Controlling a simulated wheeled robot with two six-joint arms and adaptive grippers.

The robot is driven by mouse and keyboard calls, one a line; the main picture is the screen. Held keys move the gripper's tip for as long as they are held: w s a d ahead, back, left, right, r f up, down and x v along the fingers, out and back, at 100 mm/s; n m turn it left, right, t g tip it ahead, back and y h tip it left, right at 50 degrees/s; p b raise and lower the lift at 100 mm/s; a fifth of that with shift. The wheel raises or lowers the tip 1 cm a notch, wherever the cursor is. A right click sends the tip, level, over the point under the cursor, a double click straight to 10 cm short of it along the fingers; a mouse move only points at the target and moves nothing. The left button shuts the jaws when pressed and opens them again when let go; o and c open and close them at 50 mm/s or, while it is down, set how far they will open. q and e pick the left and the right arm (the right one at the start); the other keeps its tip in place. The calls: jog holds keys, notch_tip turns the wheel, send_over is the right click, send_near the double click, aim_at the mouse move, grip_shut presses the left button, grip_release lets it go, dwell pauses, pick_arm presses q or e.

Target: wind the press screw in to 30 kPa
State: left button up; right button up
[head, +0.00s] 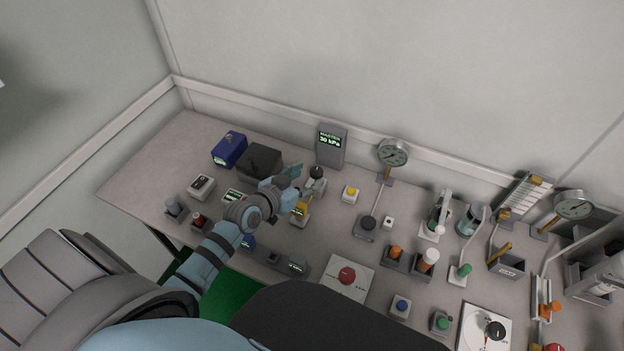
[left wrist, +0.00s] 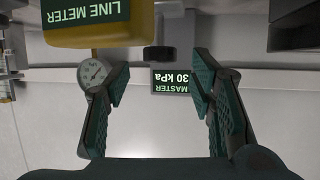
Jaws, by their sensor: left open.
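The master display (head: 331,142) stands at the back of the bench and reads 30 kPa. It also shows upside down between my fingers in the left wrist view (left wrist: 172,79). A round dial gauge (head: 393,153) stands to its right; its reading is too small to tell. My left gripper (head: 289,180) is open and empty above the bench, beside a grey fitting with a dark knob (head: 316,172). The yellow line meter (head: 300,209) is just below the gripper and fills the upper left of the wrist view (left wrist: 100,22). I cannot tell which part is the press screw. My right gripper is not visible.
A blue box (head: 229,149) and a dark grey box (head: 260,161) stand left of the gripper. The right side is crowded with testers; the left bench corner is clear.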

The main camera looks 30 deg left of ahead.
aim_at(312, 174)
pick_arm(q)
jog(key=x, duration=0.3)
jog(key=shift+w+f, duration=0.1)
jog(key=shift+w, duration=0.05)
jog(key=shift+s, duration=0.2)
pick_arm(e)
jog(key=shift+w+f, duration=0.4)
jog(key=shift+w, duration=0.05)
pick_arm(q)
jog(key=shift+c, duration=0.8)
jog(key=c, duration=1)
jog(key=shift+o, duration=0.2)
jog(key=m+h+b, duration=0.1)
jog(key=b, duration=0.2)
jog(key=h+b, duration=0.1)
jog(key=b, duration=0.2)
jog(key=shift+w+a+f+m+b, duration=0.1)
jog(key=shift+a+f+m+b, duration=0.1)
jog(key=shift+a+m+b, duration=0.15)
jog(key=shift+d+r+g, duration=0.15)
jog(key=shift+g, duration=0.15)
jog(key=shift+r, duration=0.15)
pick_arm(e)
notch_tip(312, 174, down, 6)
pick_arm(q)
jog(key=o, duration=1.1)
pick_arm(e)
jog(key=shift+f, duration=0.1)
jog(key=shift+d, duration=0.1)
